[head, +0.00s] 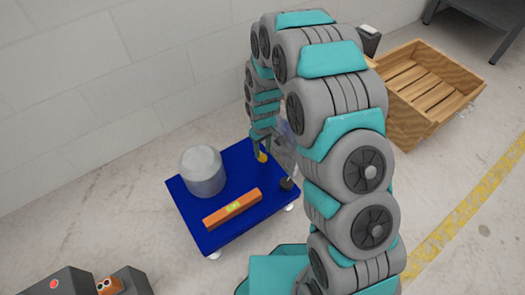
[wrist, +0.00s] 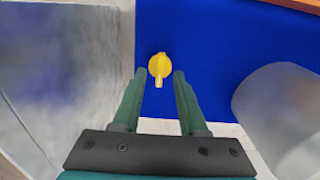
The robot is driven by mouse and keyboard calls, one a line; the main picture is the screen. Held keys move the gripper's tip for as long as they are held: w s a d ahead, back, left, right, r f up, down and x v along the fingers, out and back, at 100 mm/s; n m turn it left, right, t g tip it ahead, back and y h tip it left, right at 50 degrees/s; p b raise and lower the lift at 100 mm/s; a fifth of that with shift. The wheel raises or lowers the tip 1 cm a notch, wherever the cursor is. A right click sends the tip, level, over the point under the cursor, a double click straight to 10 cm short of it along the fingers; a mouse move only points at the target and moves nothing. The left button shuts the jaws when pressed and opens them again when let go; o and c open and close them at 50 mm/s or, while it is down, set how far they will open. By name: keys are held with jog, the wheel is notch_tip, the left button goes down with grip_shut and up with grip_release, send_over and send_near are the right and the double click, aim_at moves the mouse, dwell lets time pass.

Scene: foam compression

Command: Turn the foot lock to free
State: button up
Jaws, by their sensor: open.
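The foot lock appears to be the small yellow knob (wrist: 160,66) on the blue platform, with a round body and a narrow tab pointing down the wrist picture. It also shows in the head view (head: 262,157), near the platform's back edge and partly hidden by my gripper. My gripper (wrist: 159,73) is open, its two green fingertips on either side of the knob's tab in the picture. I see no contact, and the height gap cannot be told. In the head view my gripper (head: 258,147) points down over the knob.
The blue platform (head: 215,236) stands on small white wheels. It carries a grey cylinder (head: 203,172) and an orange bar with a yellow-green window (head: 233,208). A grey, mottled surface (wrist: 50,90) is close to the left in the wrist view. A wooden crate (head: 410,124) stands behind right.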

jog(key=shift+r, duration=3.2)
jog(key=shift+r, duration=0.1)
notch_tip(320, 180, up, 11)
jog(key=m+p, duration=0.2)
jog(key=p, duration=0.1)
send_over(263, 155)
jog(key=s+d, duration=0.5)
jog(key=s+d+r+m+p, duration=0.1)
jog(key=s+d+r, duration=0.4)
jog(key=s+r, duration=0.45)
jog(key=s+d+r+m+g+p, duration=0.1)
jog(key=s+d+r+m+p, duration=0.1)
jog(key=s+r, duration=0.3)
jog(key=s+d+r+m+p, duration=0.1)
jog(key=s+r, duration=0.4)
jog(key=s, duration=0.8)
jog(key=shift+s+d+r+m+g+p, duration=0.15)
jog(key=shift+s+d+m+g+p, duration=0.3)
jog(key=shift+d, duration=0.45)
